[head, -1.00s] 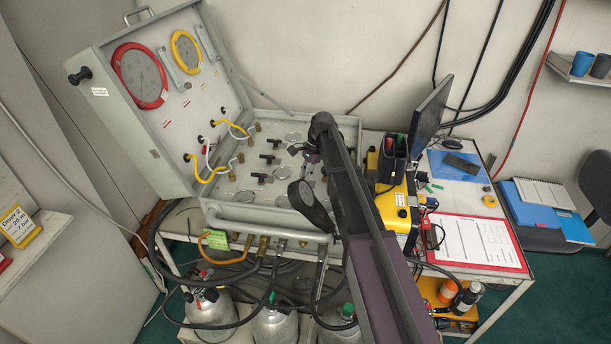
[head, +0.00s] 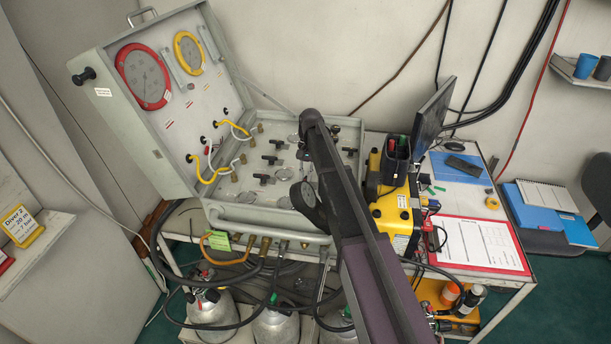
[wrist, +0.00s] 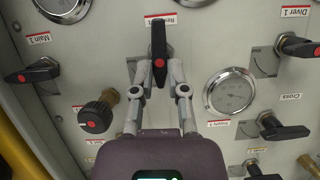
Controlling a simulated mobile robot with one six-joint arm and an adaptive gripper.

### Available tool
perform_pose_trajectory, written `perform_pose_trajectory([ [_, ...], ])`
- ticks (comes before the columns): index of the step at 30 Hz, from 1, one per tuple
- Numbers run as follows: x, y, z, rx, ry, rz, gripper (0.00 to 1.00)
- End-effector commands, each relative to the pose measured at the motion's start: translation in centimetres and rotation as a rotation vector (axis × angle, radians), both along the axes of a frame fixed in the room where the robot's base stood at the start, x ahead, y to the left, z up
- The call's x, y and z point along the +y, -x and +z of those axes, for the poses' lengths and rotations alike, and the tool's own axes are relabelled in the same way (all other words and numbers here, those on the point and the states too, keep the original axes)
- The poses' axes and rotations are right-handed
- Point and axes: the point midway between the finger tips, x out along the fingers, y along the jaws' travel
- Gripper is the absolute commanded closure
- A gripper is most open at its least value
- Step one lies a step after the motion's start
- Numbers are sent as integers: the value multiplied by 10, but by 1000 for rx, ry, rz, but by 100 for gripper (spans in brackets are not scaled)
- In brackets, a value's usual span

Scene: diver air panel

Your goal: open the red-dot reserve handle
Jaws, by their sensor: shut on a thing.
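The black reserve handle (wrist: 158,38) with a red dot stands upright in the upper middle of the wrist view. A partly cut-off label (wrist: 161,19) beginning "Res" lies behind its top. My gripper (wrist: 158,74) is shut on this handle, one finger on each side of its lower part near the red dot. In the head view my arm covers the gripper and the handle over the right part of the open panel case (head: 262,214).
In the wrist view, other red-dot handles sit close by: Main 1 (wrist: 40,72) at left and Diver 1 (wrist: 297,45) at right. A round knob (wrist: 96,116) is at lower left and a gauge (wrist: 230,93) at right. A yellow box (head: 396,214) stands beside the case.

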Motion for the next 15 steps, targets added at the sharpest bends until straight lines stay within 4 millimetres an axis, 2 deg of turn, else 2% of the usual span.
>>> perform_pose_trajectory([
  [11,0,1,-1,-1,1,6,100],
  [12,0,1,-1,-1,1,6,72],
  [15,0,1,0,-1,1,4,46],
])
